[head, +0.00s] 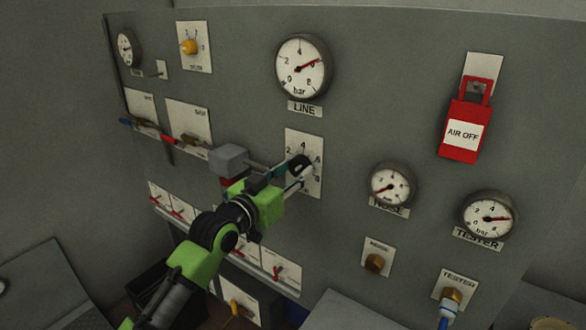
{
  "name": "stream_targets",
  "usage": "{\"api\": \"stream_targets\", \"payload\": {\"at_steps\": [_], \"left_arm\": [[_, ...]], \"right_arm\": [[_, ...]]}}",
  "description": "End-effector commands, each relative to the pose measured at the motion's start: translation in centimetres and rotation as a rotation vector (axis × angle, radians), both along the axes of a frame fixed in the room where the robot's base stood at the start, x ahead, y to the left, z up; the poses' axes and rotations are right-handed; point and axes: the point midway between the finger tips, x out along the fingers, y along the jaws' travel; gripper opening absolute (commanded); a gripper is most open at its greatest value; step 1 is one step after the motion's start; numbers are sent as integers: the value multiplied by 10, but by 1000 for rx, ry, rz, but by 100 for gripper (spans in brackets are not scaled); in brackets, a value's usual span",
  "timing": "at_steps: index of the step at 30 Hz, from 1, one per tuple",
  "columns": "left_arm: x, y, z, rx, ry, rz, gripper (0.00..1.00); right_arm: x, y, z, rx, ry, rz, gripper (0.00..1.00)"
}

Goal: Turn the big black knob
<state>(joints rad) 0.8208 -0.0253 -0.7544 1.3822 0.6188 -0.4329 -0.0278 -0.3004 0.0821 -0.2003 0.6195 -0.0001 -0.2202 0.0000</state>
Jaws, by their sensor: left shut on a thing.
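The big black knob (298,167) is on a white numbered plate (317,182) below the LINE gauge. Only part of the knob shows between the fingers. My left gripper (297,174) reaches in from the lower left and is shut on the knob, one finger above it and one below. The knob's pointing direction is hard to tell because the fingers cover part of it. My right gripper is not in view.
The LINE gauge (303,68) is above the knob. A red AIR OFF tag (463,130) hangs at the right. Two smaller gauges, NOSE (391,186) and TESTER (488,216), stick out at the lower right. A grey block (229,160) is beside my wrist. Red-handled valves (277,272) line the panel below.

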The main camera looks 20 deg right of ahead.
Motion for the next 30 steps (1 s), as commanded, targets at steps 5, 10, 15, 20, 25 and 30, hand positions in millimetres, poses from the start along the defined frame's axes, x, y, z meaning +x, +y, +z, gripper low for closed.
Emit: {"api": "stream_targets", "payload": {"at_steps": [5,10,15,20,25,30], "left_arm": [[0,0,4,-106,135,0,14],[0,0,3,-204,261,0,14],[1,0,3,-297,380,1,14],[1,0,3,-372,475,0,14],[1,1,2,-433,554,0,14],[1,1,2,-471,601,1,14]], "right_arm": [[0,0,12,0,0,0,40],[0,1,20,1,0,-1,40],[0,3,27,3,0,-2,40],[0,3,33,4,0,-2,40],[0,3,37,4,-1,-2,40],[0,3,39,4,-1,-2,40]]}}
